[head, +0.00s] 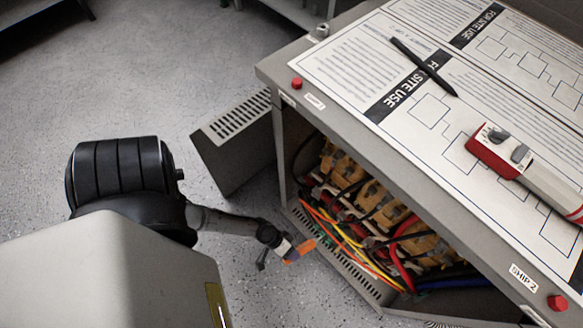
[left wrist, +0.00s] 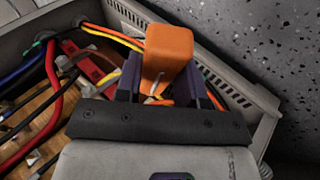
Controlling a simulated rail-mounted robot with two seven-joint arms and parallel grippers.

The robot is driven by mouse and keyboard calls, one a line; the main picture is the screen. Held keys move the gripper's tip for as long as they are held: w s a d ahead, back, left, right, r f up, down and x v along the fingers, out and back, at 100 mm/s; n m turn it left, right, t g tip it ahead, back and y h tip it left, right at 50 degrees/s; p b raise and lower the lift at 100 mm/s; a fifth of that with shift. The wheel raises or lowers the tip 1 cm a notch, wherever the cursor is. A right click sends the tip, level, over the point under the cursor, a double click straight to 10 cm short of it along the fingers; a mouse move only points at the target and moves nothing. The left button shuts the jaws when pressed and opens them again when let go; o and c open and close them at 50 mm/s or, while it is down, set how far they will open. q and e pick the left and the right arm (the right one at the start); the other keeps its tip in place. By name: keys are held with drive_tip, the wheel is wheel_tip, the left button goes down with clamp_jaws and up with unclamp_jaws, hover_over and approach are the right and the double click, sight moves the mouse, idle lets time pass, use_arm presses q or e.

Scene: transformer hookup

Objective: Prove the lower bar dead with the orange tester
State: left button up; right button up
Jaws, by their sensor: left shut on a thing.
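My left gripper (head: 279,250) is shut on the orange tester (head: 300,252), just outside the cabinet's open front near its lower edge. In the left wrist view the orange tester (left wrist: 168,48) stands between the dark fingers of my left gripper (left wrist: 158,84). The open transformer cabinet (head: 385,170) shows tan coils (head: 372,196), red parts and coloured cables inside. In the left wrist view a red block (left wrist: 84,62) lies left of the tester, apart from it. I cannot tell which part is the lower bar. My right gripper is out of view.
On the cabinet top lie printed sheets (head: 350,65), a black pen (head: 424,67) and a red and white instrument (head: 520,165). A vented grey panel (head: 236,143) leans left of the opening. Loose cables (head: 350,245) cross the vented lower sill. The floor (head: 200,60) is clear at upper left.

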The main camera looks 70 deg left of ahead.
sight(311, 240)
use_arm(q)
drive_tip(key=shift+w+a+b, duration=0.1)
drive_tip(key=shift+w+a, duration=0.35)
drive_tip(key=shift+w, duration=0.65)
drive_tip(key=shift+w+a+b, duration=0.1)
drive_tip(key=shift+w+a, duration=0.35)
drive_tip(key=shift+w, duration=0.7)
drive_tip(key=shift+w+a+b, duration=0.1)
drive_tip(key=shift+w+a, duration=0.35)
drive_tip(key=shift+w, duration=0.65)
drive_tip(key=shift+w+a, duration=0.2)
drive_tip(key=shift+w, duration=0.3)
